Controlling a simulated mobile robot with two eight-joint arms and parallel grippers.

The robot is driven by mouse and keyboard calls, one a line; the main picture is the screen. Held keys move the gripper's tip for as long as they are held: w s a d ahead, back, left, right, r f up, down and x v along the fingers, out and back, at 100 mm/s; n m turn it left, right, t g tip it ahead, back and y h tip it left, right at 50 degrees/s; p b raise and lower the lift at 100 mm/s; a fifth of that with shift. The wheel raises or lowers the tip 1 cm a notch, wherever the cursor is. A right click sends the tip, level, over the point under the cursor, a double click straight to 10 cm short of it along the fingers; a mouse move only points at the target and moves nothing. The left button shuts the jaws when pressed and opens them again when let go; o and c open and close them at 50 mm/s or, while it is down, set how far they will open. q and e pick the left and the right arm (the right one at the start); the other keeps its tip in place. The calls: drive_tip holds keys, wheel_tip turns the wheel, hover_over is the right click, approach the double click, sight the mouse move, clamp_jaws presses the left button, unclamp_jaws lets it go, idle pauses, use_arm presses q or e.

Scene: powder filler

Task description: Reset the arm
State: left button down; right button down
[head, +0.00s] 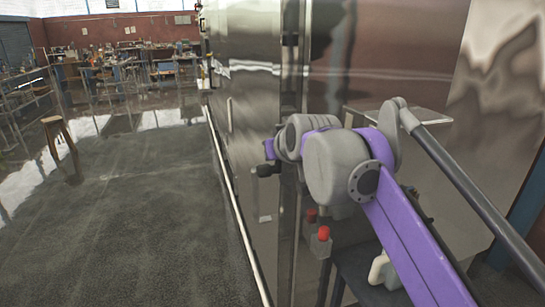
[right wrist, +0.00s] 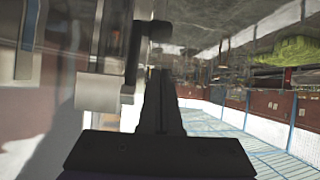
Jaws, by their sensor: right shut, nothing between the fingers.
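My right arm (head: 415,240), purple and grey, comes in from the lower right of the head view and reaches across the front of a tall shiny metal cabinet (head: 250,110). Its far end is by the cabinet's edge, and the fingers are hard to make out there. In the right wrist view my right gripper (right wrist: 158,85) shows as dark fingers, shut with nothing between them. A grey metal fitting with a black part (right wrist: 104,92) is close on the left of the fingers. I cannot tell whether they touch. My left gripper is not in view.
Red buttons (head: 320,233) on grey boxes sit below my arm. A wooden stool (head: 58,137) stands on the left. Workbenches (head: 110,68) stand at the back. The dark floor (head: 140,220) left of the cabinet is clear.

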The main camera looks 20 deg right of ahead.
drive_tip(key=shift+s+r, duration=0.1)
drive_tip(key=shift+s, duration=0.05)
idle(0.3)
drive_tip(key=s+f+g, duration=0.2)
drive_tip(key=s+f, duration=1.1)
drive_tip(key=f, duration=0.5)
drive_tip(key=s+f+g, duration=0.3)
drive_tip(key=s+f, duration=1)
drive_tip(key=f, duration=0.5)
drive_tip(key=shift+a+m, duration=0.3)
drive_tip(key=shift+a, duration=0.1)
drive_tip(key=shift+s+f, duration=0.1)
